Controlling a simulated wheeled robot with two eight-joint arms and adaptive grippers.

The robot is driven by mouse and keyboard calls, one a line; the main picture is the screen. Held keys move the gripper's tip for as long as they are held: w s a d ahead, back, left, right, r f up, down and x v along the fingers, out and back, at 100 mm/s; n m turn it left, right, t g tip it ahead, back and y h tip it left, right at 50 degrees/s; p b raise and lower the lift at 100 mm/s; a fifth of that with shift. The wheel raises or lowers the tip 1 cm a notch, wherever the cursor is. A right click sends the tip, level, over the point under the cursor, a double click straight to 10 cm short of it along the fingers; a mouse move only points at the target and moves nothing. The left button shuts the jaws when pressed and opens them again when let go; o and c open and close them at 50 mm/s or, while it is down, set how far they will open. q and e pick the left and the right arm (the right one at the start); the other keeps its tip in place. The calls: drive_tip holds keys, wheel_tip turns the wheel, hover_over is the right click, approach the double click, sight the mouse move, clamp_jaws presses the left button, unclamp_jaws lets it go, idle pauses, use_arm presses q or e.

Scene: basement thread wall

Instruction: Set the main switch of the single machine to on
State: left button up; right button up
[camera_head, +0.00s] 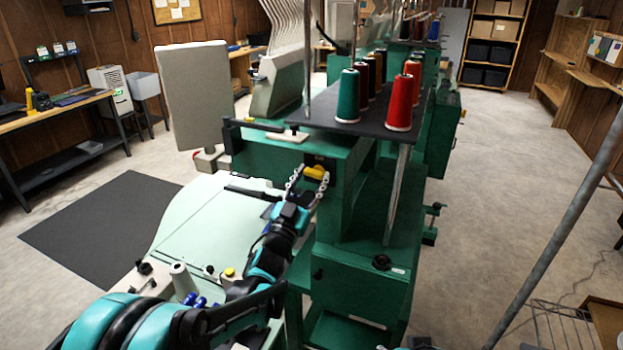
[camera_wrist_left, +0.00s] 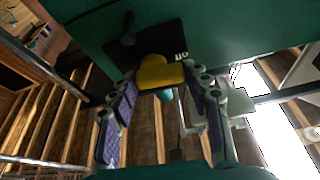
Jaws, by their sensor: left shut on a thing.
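The green machine (camera_head: 360,250) stands in the middle of the head view. Its main switch is a yellow knob (camera_head: 315,172) on a small black plate on the machine's green side. In the left wrist view the yellow knob (camera_wrist_left: 160,73) sits between my fingertips, and the black plate (camera_wrist_left: 135,52) carries a white "ON" marking that appears upside down. My left gripper (camera_head: 309,181) is shut on the yellow knob, with one finger on each side of it. My right gripper is not in view.
Red, green and dark thread cones (camera_head: 347,98) stand on the machine's dark top rack (camera_head: 300,122). A pale table (camera_head: 205,225) lies below my left arm. A grey panel (camera_head: 187,95) rises to the left. Open floor (camera_head: 490,170) lies to the right.

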use_arm(q)
drive_tip(key=m+g+h, duration=0.1)
drive_tip(key=m, duration=0.2)
drive_tip(key=m+g+h+p, duration=0.1)
drive_tip(key=m, duration=0.2)
drive_tip(key=shift+a+r+h, duration=0.1)
drive_tip(key=shift+r+h, duration=0.1)
drive_tip(key=shift+h, duration=0.1)
drive_tip(key=m+g, duration=0.1)
drive_tip(key=m, duration=0.1)
drive_tip(key=m+g+h+p, duration=0.1)
drive_tip(key=m, duration=0.2)
drive_tip(key=shift+r, duration=0.15)
drive_tip(key=m+g+p, duration=0.1)
drive_tip(key=m, duration=0.1)
drive_tip(key=m+g+p, duration=0.1)
drive_tip(key=m, duration=0.2)
drive_tip(key=shift+r+h+p, duration=0.15)
drive_tip(key=shift+h+p, duration=0.15)
drive_tip(key=shift+p, duration=0.1)
drive_tip(key=m+p, duration=0.1)
drive_tip(key=m, duration=0.1)
drive_tip(key=m+g+p, duration=0.1)
drive_tip(key=m, duration=0.1)
drive_tip(key=shift+d+g+y, duration=0.2)
drive_tip(key=shift+g+y, duration=0.1)
drive_tip(key=shift+y, duration=0.1)
drive_tip(key=shift+s+m, duration=0.1)
drive_tip(key=shift+m, duration=0.3)
